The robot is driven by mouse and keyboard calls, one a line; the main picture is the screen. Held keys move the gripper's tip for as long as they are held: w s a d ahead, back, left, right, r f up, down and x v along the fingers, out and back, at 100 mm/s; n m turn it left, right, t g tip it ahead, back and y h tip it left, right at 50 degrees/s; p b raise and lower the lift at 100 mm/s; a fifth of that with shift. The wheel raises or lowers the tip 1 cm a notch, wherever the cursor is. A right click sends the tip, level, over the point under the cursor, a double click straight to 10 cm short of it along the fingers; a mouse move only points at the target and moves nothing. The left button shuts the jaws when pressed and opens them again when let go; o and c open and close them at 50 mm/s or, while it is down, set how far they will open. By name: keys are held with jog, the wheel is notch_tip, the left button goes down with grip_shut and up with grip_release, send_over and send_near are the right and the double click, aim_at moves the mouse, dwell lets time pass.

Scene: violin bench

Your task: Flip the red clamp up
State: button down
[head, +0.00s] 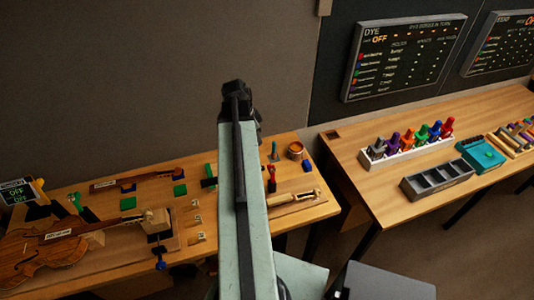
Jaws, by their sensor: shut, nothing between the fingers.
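A small red upright piece (271,174), which looks like the red clamp, stands on the left wooden bench just right of my raised arm. Its lower part looks darker. It is too small to tell exactly how its lever lies. A second small red piece (178,171) is farther left, by the neck of a violin part. My arm rises through the middle of the head view and ends in a dark joint at the top. I cannot make out my gripper's fingers; they seem hidden behind the arm, so their place relative to the clamp does not show.
The left bench (115,270) carries a violin (40,258), a blue clamp (160,263), green blocks and an orange pot (295,150). A pale wooden piece (293,201) lies near the red piece. The right bench (370,190) holds coloured bottles (408,138) and a grey tray (436,180).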

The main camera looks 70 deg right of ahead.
aim_at(270, 165)
jog(key=shift+m, duration=0.3)
jog(key=b+x, duration=1.4)
jog(key=shift+s+a+f, duration=0.1)
jog(key=shift+s+a, duration=0.05)
jog(key=shift+a, duration=0.05)
jog(key=shift+w+d+f+b, duration=0.35)
jog(key=shift+w+d+b, duration=0.1)
jog(key=shift+w+d, duration=0.15)
